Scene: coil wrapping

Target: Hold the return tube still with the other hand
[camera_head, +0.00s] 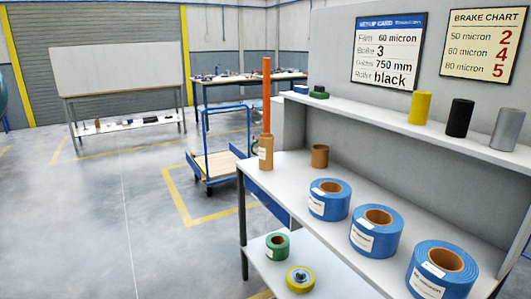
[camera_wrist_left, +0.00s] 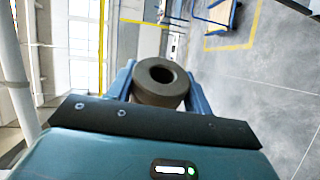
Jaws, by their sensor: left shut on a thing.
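In the left wrist view, my left gripper (camera_wrist_left: 160,90) has its two blue fingers on either side of a dark grey-brown tube (camera_wrist_left: 150,97) and is shut on it. The tube's open end with a round dark hole faces the camera; its far end is hidden. I cannot tell for certain that it is the return tube. My right gripper is in neither view. In the head view, neither gripper shows. A short brown tube (camera_head: 319,156) stands upright on the grey bench (camera_head: 290,167).
Several blue film rolls (camera_head: 329,199) stand on the bench. Yellow (camera_head: 420,107), black (camera_head: 459,117) and grey (camera_head: 506,128) cylinders stand on the shelf. A blue trolley (camera_head: 218,150) stands behind; floor at left is clear.

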